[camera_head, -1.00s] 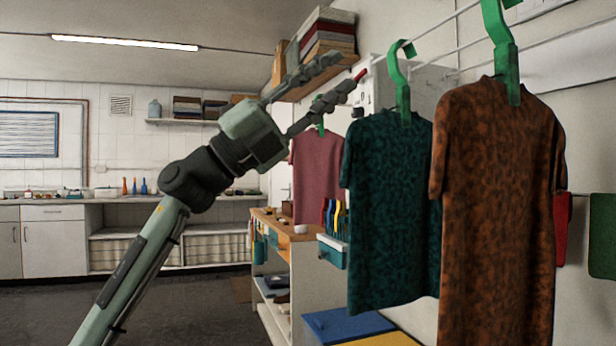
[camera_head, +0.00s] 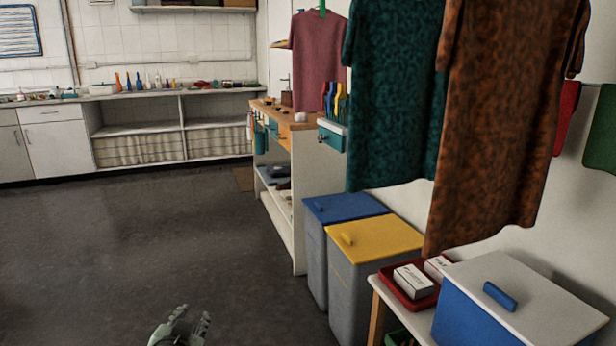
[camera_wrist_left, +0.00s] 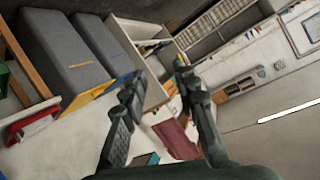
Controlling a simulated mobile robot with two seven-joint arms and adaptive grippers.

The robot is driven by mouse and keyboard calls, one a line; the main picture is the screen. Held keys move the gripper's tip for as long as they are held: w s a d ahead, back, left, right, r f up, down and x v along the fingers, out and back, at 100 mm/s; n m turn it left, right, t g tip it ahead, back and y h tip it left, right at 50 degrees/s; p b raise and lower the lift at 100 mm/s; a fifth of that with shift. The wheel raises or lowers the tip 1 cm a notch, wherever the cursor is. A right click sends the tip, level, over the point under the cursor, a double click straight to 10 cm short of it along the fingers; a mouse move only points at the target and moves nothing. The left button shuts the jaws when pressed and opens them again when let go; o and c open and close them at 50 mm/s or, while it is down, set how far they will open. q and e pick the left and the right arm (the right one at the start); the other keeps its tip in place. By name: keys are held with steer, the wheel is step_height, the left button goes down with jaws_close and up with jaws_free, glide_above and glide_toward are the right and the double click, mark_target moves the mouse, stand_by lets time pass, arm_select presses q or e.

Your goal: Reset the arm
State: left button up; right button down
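My left gripper (camera_head: 192,318) shows at the bottom edge of the head view, low over the dark floor and to the left of the bins. Only its finger ends are in that view; the rest of the arm is out of frame. In the left wrist view its two dark fingers (camera_wrist_left: 160,80) stand apart with nothing held between them. The gripper is away from the hanging shirts and touches nothing that I can see. My right gripper is in neither view.
On the right hang a pink shirt (camera_head: 318,60), a teal shirt (camera_head: 395,100) and an orange-brown shirt (camera_head: 505,120). Below stand a blue-lidded bin (camera_head: 342,207), a yellow-lidded bin (camera_head: 375,240) and a blue box (camera_head: 470,310) with a pale lid. The floor (camera_head: 130,240) at left is clear.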

arm_select(q)
steer(key=s+a+f+n+g, duration=0.1)
steer(key=s+f+g, duration=0.4)
steer(key=s+f, duration=0.6)
steer(key=s+a+f+g, duration=0.1)
steer(key=s+f+g, duration=0.4)
steer(key=s+f, duration=0.6)
steer(key=s, duration=0.8)
steer(key=shift+a+f+n+g+h, duration=0.15)
steer(key=shift+a+n+g+h, duration=0.15)
steer(key=shift+n, duration=0.1)
